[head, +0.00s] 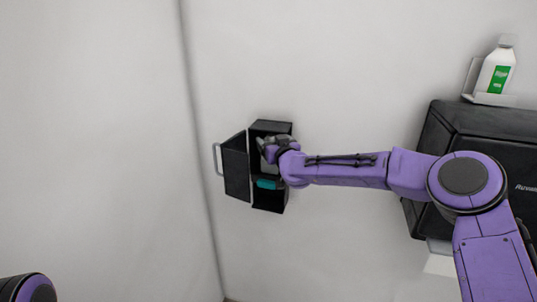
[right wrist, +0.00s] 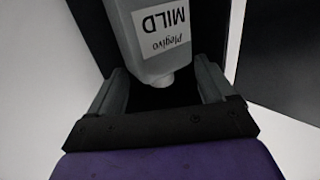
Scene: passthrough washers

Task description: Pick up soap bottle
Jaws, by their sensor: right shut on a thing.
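A soap bottle, pale grey with a white label reading "MILD", shows upside down in the right wrist view (right wrist: 155,35). It lies between the fingers of my right gripper (right wrist: 162,85), which is shut on it. In the head view my right gripper (head: 268,148) reaches into the open black dispenser box (head: 270,128) on the wall. The bottle is mostly hidden there by the gripper. My left gripper is out of view; only a purple part of my left arm shows at the lower left corner.
The dispenser's door (head: 236,168) hangs open to the left, with a grey handle. A teal item (head: 268,184) shows low in the box. A white bottle with a green label (head: 498,72) stands on a wall holder (head: 473,76) above a large black wall unit (head: 490,122).

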